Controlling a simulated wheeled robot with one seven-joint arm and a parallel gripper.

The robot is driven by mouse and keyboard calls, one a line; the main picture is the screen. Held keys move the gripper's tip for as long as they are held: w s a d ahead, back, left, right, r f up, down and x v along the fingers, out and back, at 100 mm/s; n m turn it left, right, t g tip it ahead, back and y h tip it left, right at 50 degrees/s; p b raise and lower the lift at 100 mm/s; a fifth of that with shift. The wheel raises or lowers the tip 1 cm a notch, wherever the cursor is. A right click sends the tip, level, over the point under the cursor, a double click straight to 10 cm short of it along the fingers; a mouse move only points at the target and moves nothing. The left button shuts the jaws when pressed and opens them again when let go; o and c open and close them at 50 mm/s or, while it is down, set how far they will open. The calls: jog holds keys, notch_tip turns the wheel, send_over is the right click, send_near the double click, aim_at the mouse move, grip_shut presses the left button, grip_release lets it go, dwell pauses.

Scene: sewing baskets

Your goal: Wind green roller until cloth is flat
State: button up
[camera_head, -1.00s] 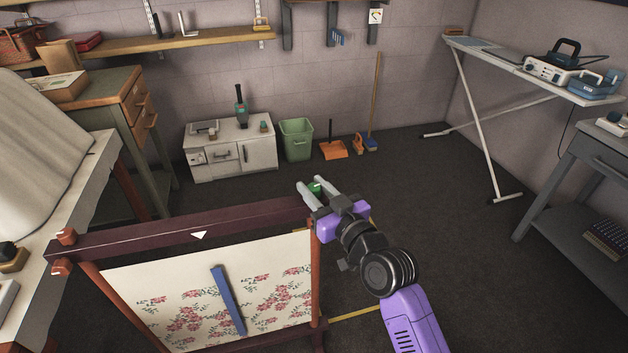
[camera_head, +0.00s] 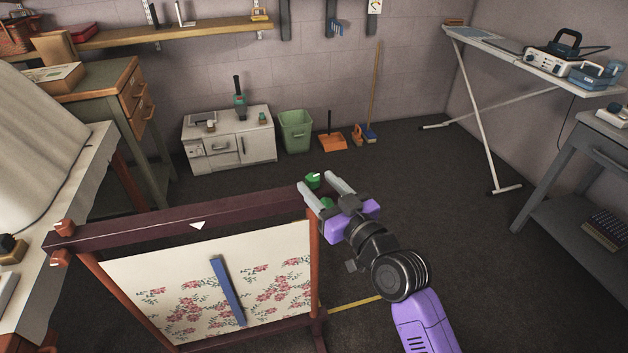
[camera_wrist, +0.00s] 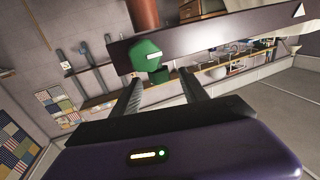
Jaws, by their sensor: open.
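The green roller knob (camera_head: 313,180) sits at the right end of the frame's dark top bar (camera_head: 130,226). A white mark shows on its end in the wrist view (camera_wrist: 147,55). The floral cloth (camera_head: 190,268) hangs in the upright frame below the bar, with a blue strip (camera_head: 227,290) lying slantwise across it. The cloth looks mostly flat in the head view. My gripper (camera_head: 322,184) is open at the bar's right end, its two fingers pointing toward the knob. In the wrist view the knob lies beyond and between the fingertips (camera_wrist: 158,80); I cannot tell whether they touch it.
A cloth-covered table (camera_head: 40,240) stands close on the left. A white cabinet (camera_head: 228,150), a green bin (camera_head: 296,130) and a dustpan (camera_head: 332,142) stand along the back wall. An ironing board (camera_head: 520,65) is at the right. Dark floor between is clear.

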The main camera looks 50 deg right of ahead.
jog(key=v, duration=0.4)
jog(key=shift+s+a+b, duration=0.15)
jog(key=shift+s+b, duration=0.15)
jog(key=shift+s, duration=0.05)
dwell(0.3)
